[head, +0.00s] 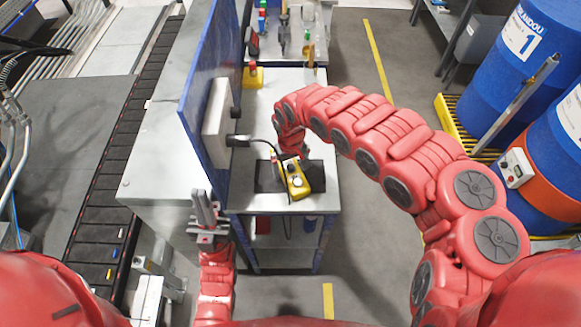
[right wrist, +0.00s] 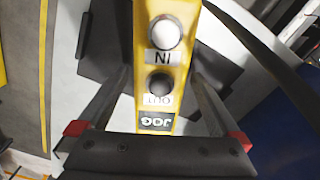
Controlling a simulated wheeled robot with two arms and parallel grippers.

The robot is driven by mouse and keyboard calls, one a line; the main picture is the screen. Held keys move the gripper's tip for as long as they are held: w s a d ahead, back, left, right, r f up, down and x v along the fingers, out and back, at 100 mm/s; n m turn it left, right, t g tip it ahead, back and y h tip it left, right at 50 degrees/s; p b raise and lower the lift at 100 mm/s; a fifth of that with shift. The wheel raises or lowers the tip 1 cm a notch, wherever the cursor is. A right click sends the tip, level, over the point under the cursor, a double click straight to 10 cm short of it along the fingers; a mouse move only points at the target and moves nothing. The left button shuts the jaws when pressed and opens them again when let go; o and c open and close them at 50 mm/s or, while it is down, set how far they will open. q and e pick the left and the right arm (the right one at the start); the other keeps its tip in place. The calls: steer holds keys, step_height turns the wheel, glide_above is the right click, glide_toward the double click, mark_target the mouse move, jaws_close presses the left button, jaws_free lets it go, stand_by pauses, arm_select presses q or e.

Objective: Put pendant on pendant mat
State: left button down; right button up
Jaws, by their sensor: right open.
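The yellow pendant (head: 297,184) lies over the dark pendant mat (head: 266,179) on the grey bench, with a black cable running to it. In the right wrist view the pendant (right wrist: 160,100) shows a white button, a black button and a JOG label; dark mat (right wrist: 104,42) shows on both sides of it. My right gripper (right wrist: 163,82) is open, with one finger on each side of the pendant. Whether the fingers touch it is unclear. My left gripper (head: 206,207) points up in front of the bench, away from the pendant; its finger gap is too small to judge.
A blue panel (head: 208,75) with a grey box (head: 215,122) stands left of the mat. A yellow button box (head: 253,77) and tools sit farther back. Blue drums (head: 515,55) stand at the right. The bench right of the panel (head: 285,95) has free room.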

steer(key=shift+w+r, duration=0.15)
steer(key=shift+r, duration=0.3)
step_height(320, 180, up, 7)
steer(key=shift+d+r+b, duration=0.1)
steer(key=shift+r+b, duration=0.05)
steer(key=shift+b, duration=0.35)
step_height(320, 180, up, 4)
steer(key=p, duration=0.3)
steer(key=shift+p, duration=0.35)
steer(key=shift+s, duration=0.2)
